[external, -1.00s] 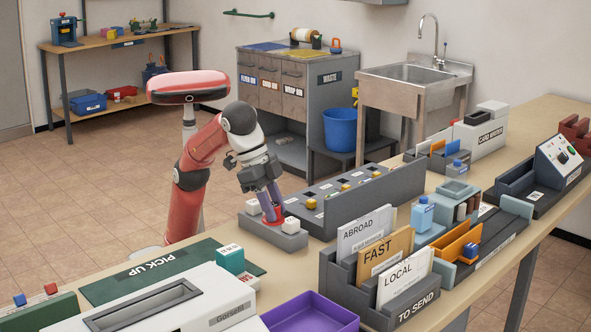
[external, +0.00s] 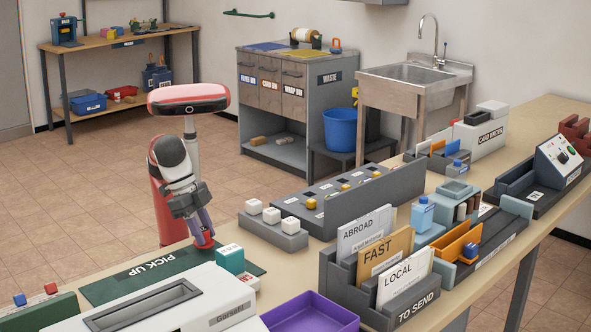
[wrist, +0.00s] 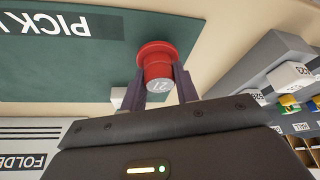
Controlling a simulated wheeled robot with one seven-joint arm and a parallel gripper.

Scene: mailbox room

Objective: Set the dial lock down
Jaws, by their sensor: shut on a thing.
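The dial lock (external: 204,245) is a small red round piece; in the wrist view the lock (wrist: 156,62) shows a red flange and a grey face with a number. My gripper (external: 202,236) points down and is shut on it, with one finger on each side in the wrist view (wrist: 159,82). The lock is at the far edge of the dark green PICK UP mat (external: 150,268), near its right part. I cannot tell whether the lock touches the mat.
A teal box (external: 230,259) stands on the mat close to the lock's right. A grey block with white cubes (external: 280,240) is farther right. A white machine (external: 190,305) and a purple tray (external: 310,312) lie nearer the camera. The mat's left part is clear.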

